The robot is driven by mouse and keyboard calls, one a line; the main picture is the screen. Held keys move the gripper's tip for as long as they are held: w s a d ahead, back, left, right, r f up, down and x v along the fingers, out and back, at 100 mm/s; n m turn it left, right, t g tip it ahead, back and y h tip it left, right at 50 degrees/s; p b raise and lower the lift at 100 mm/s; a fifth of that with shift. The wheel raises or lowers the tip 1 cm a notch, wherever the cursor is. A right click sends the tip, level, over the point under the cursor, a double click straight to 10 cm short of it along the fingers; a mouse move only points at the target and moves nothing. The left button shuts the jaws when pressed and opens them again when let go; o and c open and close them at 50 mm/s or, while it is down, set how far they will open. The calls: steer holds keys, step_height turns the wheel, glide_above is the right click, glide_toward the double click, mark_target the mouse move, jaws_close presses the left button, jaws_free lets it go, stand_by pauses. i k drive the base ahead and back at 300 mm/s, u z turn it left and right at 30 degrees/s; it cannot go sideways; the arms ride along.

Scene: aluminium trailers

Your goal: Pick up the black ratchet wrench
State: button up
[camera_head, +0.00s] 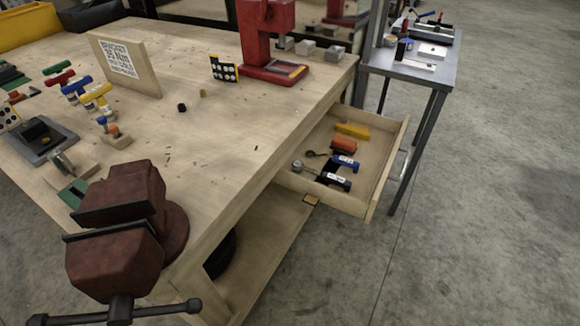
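An open drawer (377,190) under the right side of the workbench holds several tools. The nearest tool looks like the black ratchet wrench (334,181): it has a dark handle with a pale label and a silver round head at its left end. Just behind it lies a blue and dark handled tool (345,162). Behind that lie an orange tool (344,146) and a yellow one (352,130). The drawer's near left part is partly hidden by the bench edge. My gripper is not in view.
The wooden workbench (215,140) carries a reddish vise (118,235) at the near corner, a red press (265,45) at the back and a sign board (125,66). A grey metal table (425,72) stands behind the drawer. The concrete floor (490,220) on the right is clear.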

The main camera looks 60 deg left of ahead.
mark_target(298, 166)
steer(key=u, duration=0.55)
steer(key=i, duration=0.85)
steer(key=u, duration=0.85)
steer(key=i, duration=0.3)
steer(key=u, duration=0.1)
